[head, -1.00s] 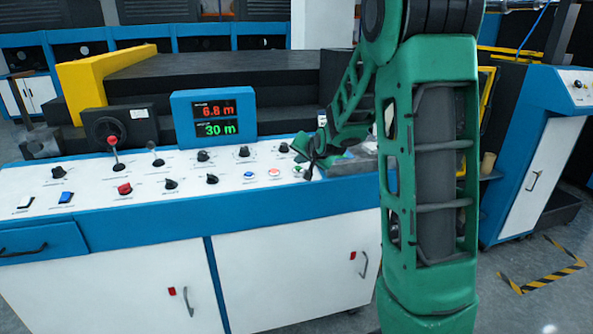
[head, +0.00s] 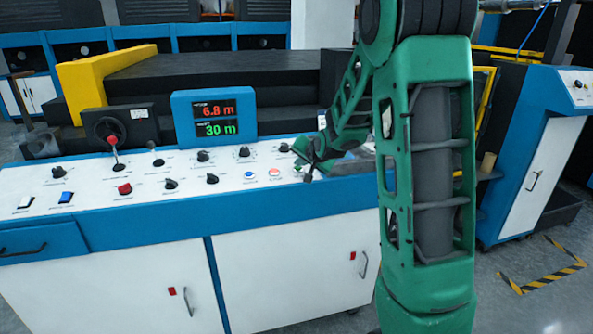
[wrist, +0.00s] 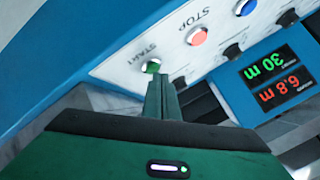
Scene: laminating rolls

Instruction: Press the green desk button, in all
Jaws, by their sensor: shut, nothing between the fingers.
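The green button (wrist: 151,67) sits in a pale ring on the white desk panel, beside the printed word START, in the wrist view. My gripper (wrist: 160,80) is shut and empty, its fingertips right at the near edge of the green button; I cannot tell whether they touch it. In the head view my gripper (head: 308,174) is at the right end of the desk panel, and the green button is hidden there. The red button (wrist: 196,36), labelled STOP, is next to it, with the blue button (wrist: 244,7) beyond.
Several black knobs and a red-knobbed lever (head: 112,141) stand on the white panel. A display (head: 214,117) reads 6.8 m and 30 m.

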